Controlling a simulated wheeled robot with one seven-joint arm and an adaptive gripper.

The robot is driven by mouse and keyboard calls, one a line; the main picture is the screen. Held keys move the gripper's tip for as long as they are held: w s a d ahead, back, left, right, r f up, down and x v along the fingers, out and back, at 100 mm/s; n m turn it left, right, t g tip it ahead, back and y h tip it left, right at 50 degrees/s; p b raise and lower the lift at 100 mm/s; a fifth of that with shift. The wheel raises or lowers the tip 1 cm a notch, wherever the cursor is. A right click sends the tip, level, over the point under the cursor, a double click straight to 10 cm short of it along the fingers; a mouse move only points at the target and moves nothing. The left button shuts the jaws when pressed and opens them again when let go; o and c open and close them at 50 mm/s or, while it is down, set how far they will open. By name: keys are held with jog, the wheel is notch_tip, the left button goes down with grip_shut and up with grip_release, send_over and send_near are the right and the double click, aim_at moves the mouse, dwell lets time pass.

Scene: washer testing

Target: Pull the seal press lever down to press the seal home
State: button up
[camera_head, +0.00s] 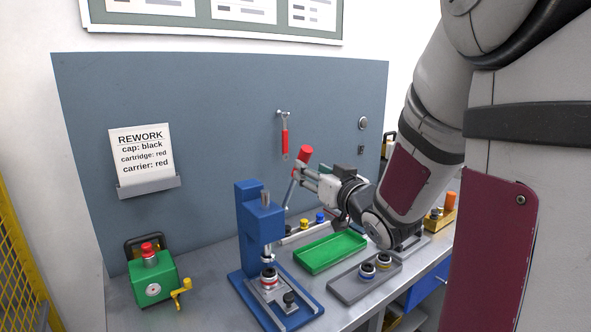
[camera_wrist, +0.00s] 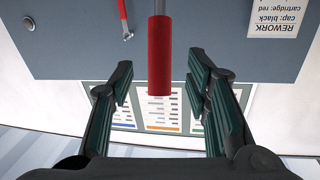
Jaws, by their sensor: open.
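The blue seal press (camera_head: 262,222) stands on the bench. Its lever (camera_head: 290,190) is raised and slants up to the right, ending in a red handle (camera_head: 305,153). A small round part with a red band (camera_head: 268,280) sits on the base under the ram; whether its seal is seated I cannot tell. My gripper (camera_head: 308,173) is at the lever's upper end. In the wrist view the red handle (camera_wrist: 159,60) stands between my open fingers (camera_wrist: 161,88), with a gap on both sides.
A green tray (camera_head: 330,250) and a grey tray with small round parts (camera_head: 345,291) lie right of the press. A green device with a yellow crank (camera_head: 153,280) stands left. The grey-blue back panel (camera_head: 220,120) holds a red-handled tool (camera_head: 284,143) and a REWORK card (camera_head: 142,153).

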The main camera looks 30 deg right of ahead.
send_over(295, 182)
jog(key=s, duration=0.2)
jog(key=shift+d, duration=0.2)
jog(key=shift+c, duration=0.6)
grip_shut()
